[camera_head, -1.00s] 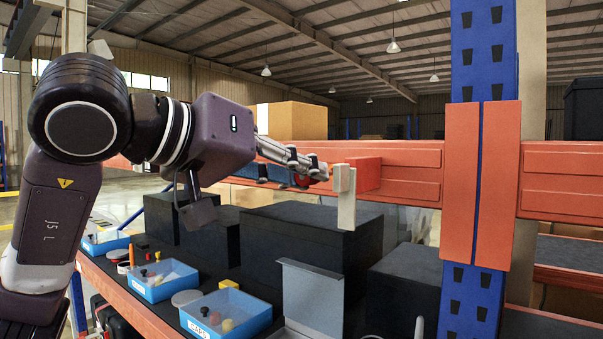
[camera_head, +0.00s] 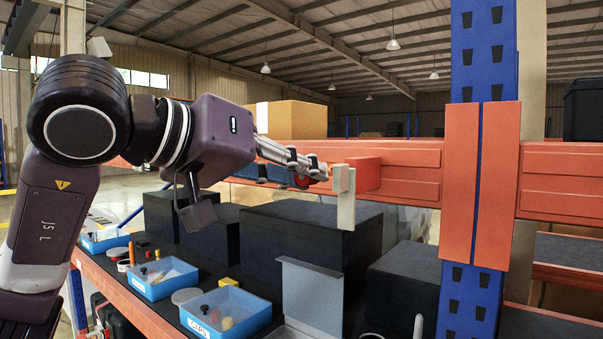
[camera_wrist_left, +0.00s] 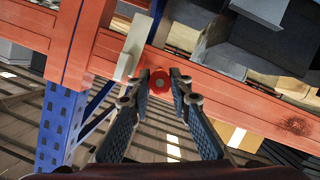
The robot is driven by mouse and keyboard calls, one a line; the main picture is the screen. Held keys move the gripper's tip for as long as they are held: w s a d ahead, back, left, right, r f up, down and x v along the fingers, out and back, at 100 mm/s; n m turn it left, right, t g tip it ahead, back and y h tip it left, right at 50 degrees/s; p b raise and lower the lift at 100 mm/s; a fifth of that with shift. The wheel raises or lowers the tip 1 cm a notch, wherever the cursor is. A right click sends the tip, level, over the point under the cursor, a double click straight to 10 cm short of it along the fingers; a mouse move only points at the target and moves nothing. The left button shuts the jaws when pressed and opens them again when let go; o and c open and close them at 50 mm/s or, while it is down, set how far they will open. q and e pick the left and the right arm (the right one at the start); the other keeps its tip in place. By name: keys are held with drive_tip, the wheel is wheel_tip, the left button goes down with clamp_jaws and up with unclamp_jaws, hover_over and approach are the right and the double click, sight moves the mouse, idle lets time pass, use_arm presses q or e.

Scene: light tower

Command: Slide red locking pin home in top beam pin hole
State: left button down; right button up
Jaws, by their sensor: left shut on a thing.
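The orange top beam (camera_head: 408,160) runs across the head view to the upright, and also lies behind the pin in the wrist view (camera_wrist_left: 224,96). The pin hole and the pin's shank are hidden, so how deep the pin sits cannot be told. My right gripper is not in view.
A blue upright (camera_head: 481,50) with an orange plate stands right of the gripper. Below are black boxes (camera_head: 305,228), blue bins (camera_head: 160,287) with small parts, and an open grey lid (camera_head: 312,295). A cardboard box (camera_head: 292,120) stands behind the beam.

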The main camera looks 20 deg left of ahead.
use_arm(q)
drive_tip(key=shift+w, duration=0.2)
drive_tip(key=shift+w+d, duration=0.15)
drive_tip(key=shift+w, duration=0.15)
drive_tip(key=shift+w+d+p, duration=0.3)
drive_tip(key=shift+w+p, duration=0.1)
drive_tip(key=shift+w, duration=0.45)
drive_tip(key=shift+w+d+p, duration=0.3)
drive_tip(key=shift+w+p, duration=0.05)
drive_tip(key=shift+w, duration=0.5)
drive_tip(key=c, duration=1.7)
unclamp_jaws()
drive_tip(key=shift+s+a+r, duration=0.15)
drive_tip(key=shift+s, duration=0.15)
drive_tip(key=shift+v, duration=1.7)
drive_tip(key=shift+s, duration=0.1)
